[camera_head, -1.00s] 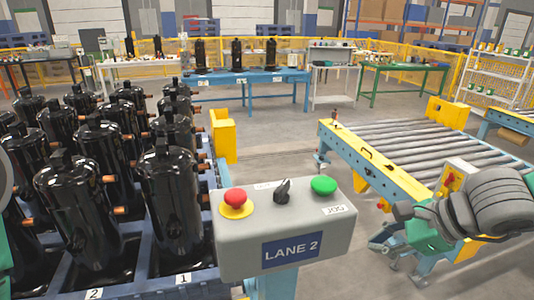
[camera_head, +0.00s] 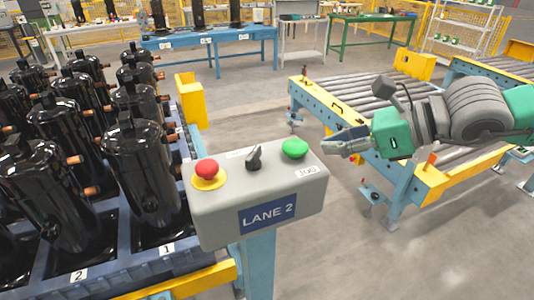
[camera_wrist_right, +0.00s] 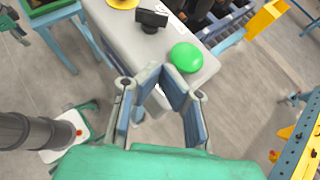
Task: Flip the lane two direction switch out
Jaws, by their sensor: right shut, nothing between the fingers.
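The grey LANE 2 control box (camera_head: 228,213) stands on a blue post. Its black direction switch (camera_head: 254,157) sits on top between the red button (camera_head: 207,171) on a yellow ring and the green button (camera_head: 295,148) by the JOG label. In the right wrist view the switch (camera_wrist_right: 151,18) lies beyond the green button (camera_wrist_right: 186,57). My right gripper (camera_head: 326,148) is shut and empty, just right of the green button and apart from the switch. In the wrist view its fingertips (camera_wrist_right: 161,76) meet near the box's edge. My left gripper is not in view.
Black compressors (camera_head: 140,170) stand in a blue pallet (camera_head: 110,280) left of the box. A roller conveyor (camera_head: 350,95) with yellow and blue rails lies behind my right arm. A blue table (camera_head: 210,40) is at the back. Bare floor lies between.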

